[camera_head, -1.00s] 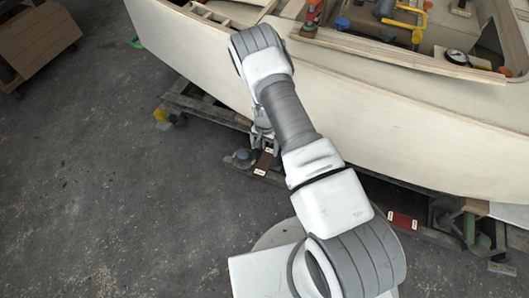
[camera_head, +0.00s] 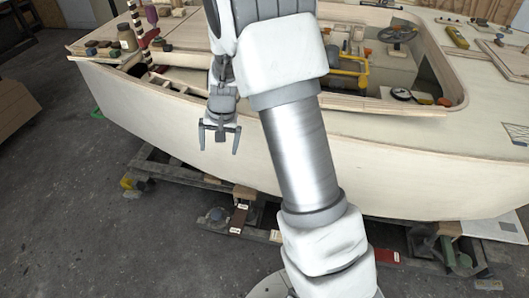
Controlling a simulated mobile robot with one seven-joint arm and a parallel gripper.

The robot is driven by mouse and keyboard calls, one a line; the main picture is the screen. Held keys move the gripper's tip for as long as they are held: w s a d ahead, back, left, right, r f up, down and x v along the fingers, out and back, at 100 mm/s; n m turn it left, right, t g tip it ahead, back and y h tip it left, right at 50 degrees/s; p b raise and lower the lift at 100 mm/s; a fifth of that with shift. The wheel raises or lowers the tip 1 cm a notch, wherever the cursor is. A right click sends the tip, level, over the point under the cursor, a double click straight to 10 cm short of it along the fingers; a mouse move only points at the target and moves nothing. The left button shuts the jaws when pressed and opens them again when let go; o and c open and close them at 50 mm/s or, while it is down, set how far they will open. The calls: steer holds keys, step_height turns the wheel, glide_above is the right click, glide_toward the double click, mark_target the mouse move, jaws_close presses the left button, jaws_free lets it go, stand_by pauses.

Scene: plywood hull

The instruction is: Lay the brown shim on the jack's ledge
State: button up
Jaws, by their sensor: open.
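A brown shim (camera_head: 239,217) with pale labels at its ends lies low under the hull, left of my arm. It rests beside a dark round-topped fitting (camera_head: 216,215), which may be part of the jack. I cannot tell from here whether the shim lies on the jack's ledge or on the timber around it. My gripper (camera_head: 219,138) hangs with its fingers apart and empty, in front of the hull's side. In the picture it is above the shim and well apart from it.
The plywood hull (camera_head: 140,108) spans the view, with jars (camera_head: 127,38), a yellow clamp (camera_head: 350,74) and a gauge (camera_head: 401,94) on top. A red piece (camera_head: 386,256) lies low at right, near a green support (camera_head: 448,250).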

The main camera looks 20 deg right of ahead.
steer(key=s+r+n+t, duration=0.1)
steer(key=s+r, duration=0.4)
steer(key=r, duration=0.5)
steer(key=s+r+n+t, duration=0.1)
steer(key=s+r, duration=0.3)
steer(key=s, duration=0.3)
steer(key=s+d+r+n+h, duration=0.1)
steer(key=s+r, duration=0.2)
steer(key=s, duration=0.4)
steer(key=s+d+r+n+t, duration=0.1)
steer(key=s+r, duration=0.3)
steer(key=s, duration=0.4)
steer(key=shift+d+r+n+t, duration=0.25)
steer(key=shift+r+n+t, duration=0.05)
steer(key=shift+r+n, duration=0.1)
step_height(320, 180, up, 20)
steer(key=p, duration=1.9)
steer(key=shift+f+p, duration=0.15)
steer(key=shift+p, duration=0.25)
steer(key=shift+d, duration=0.1)
